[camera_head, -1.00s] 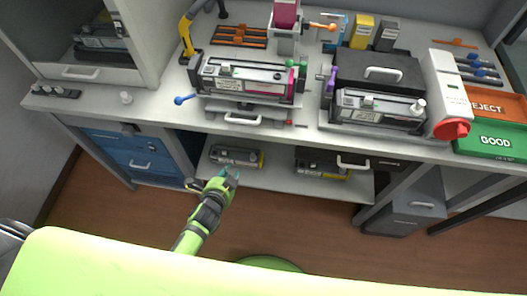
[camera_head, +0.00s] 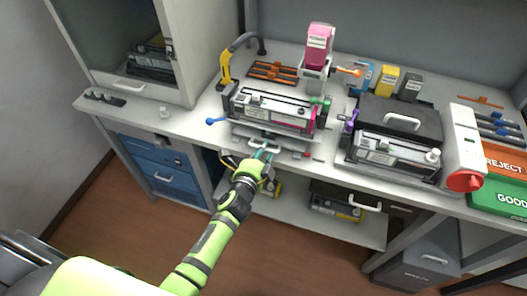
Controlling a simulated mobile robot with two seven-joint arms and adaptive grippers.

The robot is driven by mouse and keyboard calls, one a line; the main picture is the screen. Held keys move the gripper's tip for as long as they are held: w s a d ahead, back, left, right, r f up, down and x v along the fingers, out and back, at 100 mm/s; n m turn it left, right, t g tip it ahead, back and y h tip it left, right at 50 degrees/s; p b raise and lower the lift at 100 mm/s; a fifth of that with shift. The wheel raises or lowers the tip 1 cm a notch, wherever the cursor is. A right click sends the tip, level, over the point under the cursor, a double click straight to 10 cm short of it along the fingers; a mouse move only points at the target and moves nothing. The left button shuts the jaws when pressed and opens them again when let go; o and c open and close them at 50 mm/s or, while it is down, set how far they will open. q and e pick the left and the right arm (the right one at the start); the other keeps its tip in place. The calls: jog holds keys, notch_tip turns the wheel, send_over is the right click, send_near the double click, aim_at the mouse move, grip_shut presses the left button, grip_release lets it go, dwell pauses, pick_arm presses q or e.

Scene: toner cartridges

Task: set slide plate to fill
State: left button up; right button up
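The slide plate (camera_head: 238,131) is a grey plate at the front of the bench. It sits under a grey cartridge (camera_head: 262,108) with a magenta end and has a pale front handle (camera_head: 265,147). My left gripper (camera_head: 262,156) is at that handle, just below the bench edge in the picture. Its fingers are small and partly hidden, so I cannot tell whether they are closed or touching the handle. A pink toner bottle (camera_head: 319,42) stands upright in a holder behind the cartridge. My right gripper is not in view.
A second station with a dark lid (camera_head: 400,117) and a cartridge (camera_head: 394,157) stands to the right. An orange REJECT tray (camera_head: 503,163) and green GOOD tray (camera_head: 505,198) are at the far right. A lower shelf (camera_head: 300,215) lies beneath the bench.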

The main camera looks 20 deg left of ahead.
aim_at(269, 139)
pick_arm(q)
grip_shut()
jog(key=shift+r+b+x, duration=0.2)
jog(key=shift+b+x, duration=0.15)
jog(key=shift+x, duration=0.9)
jog(key=shift+r+b+x, duration=0.15)
jog(key=shift+b+x, duration=0.2)
jog(key=shift+x, duration=0.9)
jog(key=shift+r, duration=0.1)
grip_release()
jog(key=v, duration=1.2)
